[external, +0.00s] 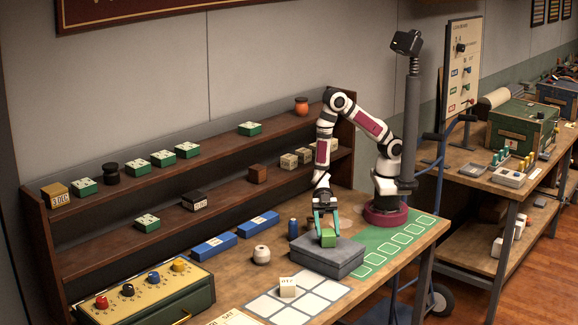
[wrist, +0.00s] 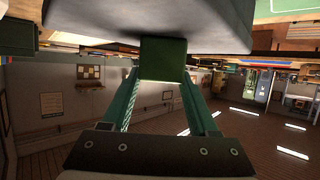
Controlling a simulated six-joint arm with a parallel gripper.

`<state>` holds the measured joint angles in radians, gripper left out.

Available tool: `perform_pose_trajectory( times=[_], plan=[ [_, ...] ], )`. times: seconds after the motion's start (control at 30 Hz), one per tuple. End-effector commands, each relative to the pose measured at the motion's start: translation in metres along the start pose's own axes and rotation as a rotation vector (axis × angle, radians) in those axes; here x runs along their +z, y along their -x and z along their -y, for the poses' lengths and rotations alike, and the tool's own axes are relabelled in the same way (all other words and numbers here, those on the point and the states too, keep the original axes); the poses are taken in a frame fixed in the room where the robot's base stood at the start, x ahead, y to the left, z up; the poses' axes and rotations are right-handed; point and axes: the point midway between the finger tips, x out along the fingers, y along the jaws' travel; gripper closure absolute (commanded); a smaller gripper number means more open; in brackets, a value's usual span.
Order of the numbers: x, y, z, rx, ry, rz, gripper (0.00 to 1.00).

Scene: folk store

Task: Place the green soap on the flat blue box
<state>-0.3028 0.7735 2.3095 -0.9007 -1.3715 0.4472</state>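The green soap (external: 328,239) is a small green block between the teal fingers of my gripper (external: 326,228). In the wrist view the soap (wrist: 162,60) fills the gap between the fingertips (wrist: 161,78), and the gripper looks shut on it. The soap is at the top of a flat slate blue-grey box (external: 318,264) on the table; it seems to rest on it, but I cannot tell if there is a small gap. The box's pale surface (wrist: 150,22) shows upside down in the wrist view, right by the soap.
Two long bright blue boxes (external: 213,246) (external: 258,223), a dark blue cylinder (external: 293,227) and a pale round jar (external: 262,255) stand left of the flat box. A cream block (external: 288,287) sits on a white grid in front. A green marked mat (external: 392,246) lies clear to the right.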

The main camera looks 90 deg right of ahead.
Motion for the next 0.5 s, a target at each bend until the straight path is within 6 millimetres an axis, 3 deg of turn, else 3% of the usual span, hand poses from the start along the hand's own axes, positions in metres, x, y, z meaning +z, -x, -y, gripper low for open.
perform_pose_trajectory(
  times=[0.03,0.13,0.5],
  plan=[
    [-0.0003,0.0001,0.0000,0.000,0.000,0.000,0.29],
    [-0.0004,0.0001,0.0000,0.000,0.000,0.000,0.12],
    [-0.0027,0.0084,-0.0009,0.002,0.000,0.000,0.12]
  ],
)
